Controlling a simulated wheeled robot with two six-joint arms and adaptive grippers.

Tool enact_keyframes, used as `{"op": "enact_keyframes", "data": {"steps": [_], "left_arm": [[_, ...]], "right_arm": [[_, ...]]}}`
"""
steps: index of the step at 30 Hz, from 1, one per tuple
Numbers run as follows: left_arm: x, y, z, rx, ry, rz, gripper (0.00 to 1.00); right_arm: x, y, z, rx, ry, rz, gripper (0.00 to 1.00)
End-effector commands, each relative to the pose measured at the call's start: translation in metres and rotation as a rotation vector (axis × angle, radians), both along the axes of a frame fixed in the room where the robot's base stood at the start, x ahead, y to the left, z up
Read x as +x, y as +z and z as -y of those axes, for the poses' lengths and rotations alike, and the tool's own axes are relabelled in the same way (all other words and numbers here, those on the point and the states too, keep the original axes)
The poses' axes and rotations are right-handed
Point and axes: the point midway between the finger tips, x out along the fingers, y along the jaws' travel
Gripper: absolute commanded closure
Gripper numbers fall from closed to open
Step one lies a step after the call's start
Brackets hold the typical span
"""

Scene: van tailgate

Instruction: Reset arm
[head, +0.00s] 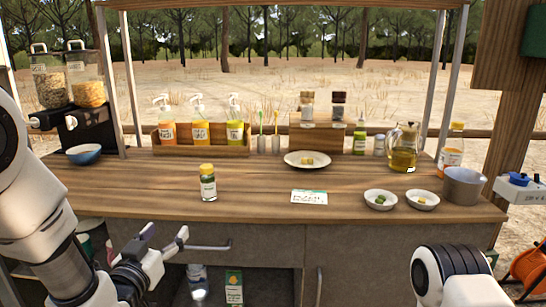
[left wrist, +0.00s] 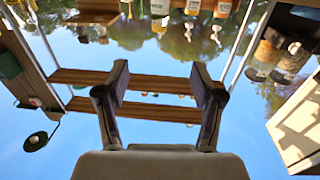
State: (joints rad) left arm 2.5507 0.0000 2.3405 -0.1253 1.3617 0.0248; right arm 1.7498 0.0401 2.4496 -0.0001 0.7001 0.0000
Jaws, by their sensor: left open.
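My left gripper (head: 165,243) is at the lower left in the head view, in front of the counter's drawer front and below the counter top. In the left wrist view its two fingers (left wrist: 160,85) stand wide apart with nothing between them. My right arm shows at the lower right of the head view, but its gripper is out of the frame. The wooden counter (head: 250,185) lies beyond both arms. A small jar with a yellow lid (head: 208,183) stands upright on it, apart from the left gripper.
A blue bowl (head: 84,154), a plate (head: 307,159), a card (head: 309,197), two small dishes (head: 381,200), a grey pot (head: 463,187) and an oil jug (head: 403,150) stand on the counter. A drawer handle (head: 208,247) is close to the left gripper.

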Motion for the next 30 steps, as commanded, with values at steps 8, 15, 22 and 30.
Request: {"op": "enact_keyframes", "data": {"steps": [8,15,22,30], "left_arm": [[-0.003,-0.055,-0.001,-0.002,0.001,-0.103,0.33],[-0.02,-0.131,-0.003,-0.007,0.008,-0.254,0.33],[-0.068,-0.24,-0.009,-0.004,0.033,-0.523,0.33],[-0.203,-0.382,-0.021,0.02,0.081,-1.046,0.33]], "right_arm": [[0.0,0.0,0.0,0.0,0.0,0.001,0.62],[0.0,0.0,0.0,0.0,0.0,0.0,0.62],[0.0,0.0,0.0,0.0,0.0,0.0,0.62],[0.0,0.0,0.0,0.0,0.0,0.0,0.62]]}}
